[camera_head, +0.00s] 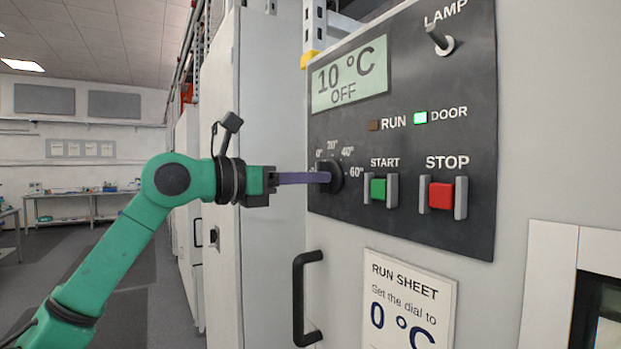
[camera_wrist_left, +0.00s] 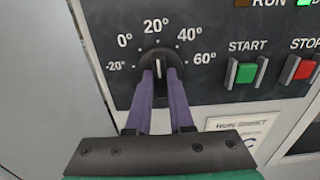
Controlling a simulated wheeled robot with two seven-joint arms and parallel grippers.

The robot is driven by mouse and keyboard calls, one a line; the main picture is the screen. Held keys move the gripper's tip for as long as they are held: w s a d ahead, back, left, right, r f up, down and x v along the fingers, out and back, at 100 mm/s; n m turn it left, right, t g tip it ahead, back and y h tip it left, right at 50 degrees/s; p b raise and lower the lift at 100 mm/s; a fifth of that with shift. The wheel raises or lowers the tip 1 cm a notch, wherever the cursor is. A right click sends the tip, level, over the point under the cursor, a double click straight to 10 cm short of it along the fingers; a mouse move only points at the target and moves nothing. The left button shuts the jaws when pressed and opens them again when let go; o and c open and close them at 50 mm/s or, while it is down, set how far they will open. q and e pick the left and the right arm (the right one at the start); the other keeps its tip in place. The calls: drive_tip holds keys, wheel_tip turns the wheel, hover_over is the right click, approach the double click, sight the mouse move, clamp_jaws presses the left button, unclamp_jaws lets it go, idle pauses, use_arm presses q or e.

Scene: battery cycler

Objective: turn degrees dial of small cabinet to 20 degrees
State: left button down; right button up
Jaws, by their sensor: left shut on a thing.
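The black degrees dial (camera_head: 338,177) is on the dark control panel (camera_head: 470,100) of the small cabinet, with a scale marked -20° to 60°. In the left wrist view the dial (camera_wrist_left: 158,64) shows a white pointer line, standing nearly upright between the 0° and 20° marks. The display (camera_head: 349,76) reads 10 °C and OFF. My left gripper (camera_head: 325,178) is shut on the dial. Its two purple fingers also show in the left wrist view (camera_wrist_left: 160,85), one on each side of the knob. My right gripper is out of view.
The green START button (camera_head: 378,189) and red STOP button (camera_head: 441,196) sit right of the dial between grey guards. A LAMP switch (camera_head: 440,40) is above. The DOOR light (camera_head: 420,118) is lit green. A black handle (camera_head: 305,300) and a run sheet reading 0 °C (camera_head: 410,295) are below.

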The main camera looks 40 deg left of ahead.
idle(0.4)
use_arm(q)
drive_tip(key=c, duration=0.8)
unclamp_jaws()
drive_tip(key=b+v, duration=0.7)
drive_tip(key=v, duration=0.7)
drive_tip(key=shift+s, duration=0.35)
drive_tip(key=shift+a, duration=0.1)
